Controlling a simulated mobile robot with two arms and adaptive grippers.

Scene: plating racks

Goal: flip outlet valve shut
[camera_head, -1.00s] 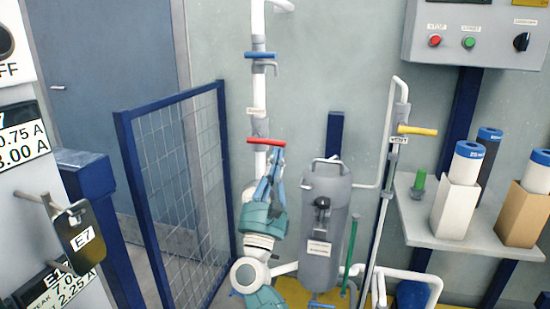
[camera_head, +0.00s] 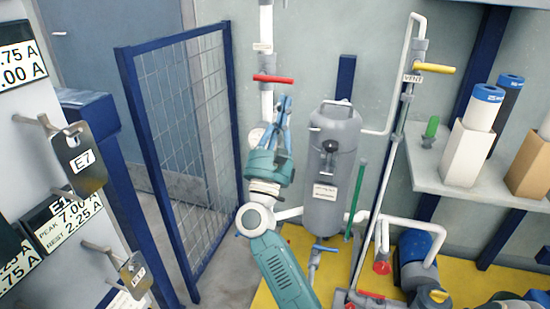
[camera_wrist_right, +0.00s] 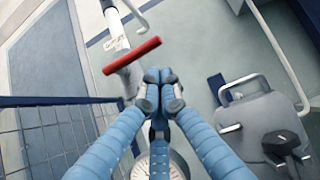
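A red valve handle (camera_head: 273,79) lies crosswise on the white vertical pipe (camera_head: 267,100), below a label (camera_head: 262,47) too small to read. The red handle also shows in the right wrist view (camera_wrist_right: 132,56). My right gripper (camera_head: 285,100) is just below the handle. In the right wrist view its blue fingertips (camera_wrist_right: 160,90) are together, with nothing visible between them and apart from the handle. A yellow handle (camera_head: 434,68) sits at a pipe marked VENT. A blue handle (camera_head: 316,252) is under the grey tank (camera_head: 328,205). My left gripper is out of view.
A blue-framed mesh panel (camera_head: 180,130) stands left of my right arm. The grey tank is close on the right. A shelf (camera_head: 430,178) with boxed cylinders is further right. Pipes with red handles (camera_head: 382,268) and a pump (camera_head: 415,260) are low at right.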

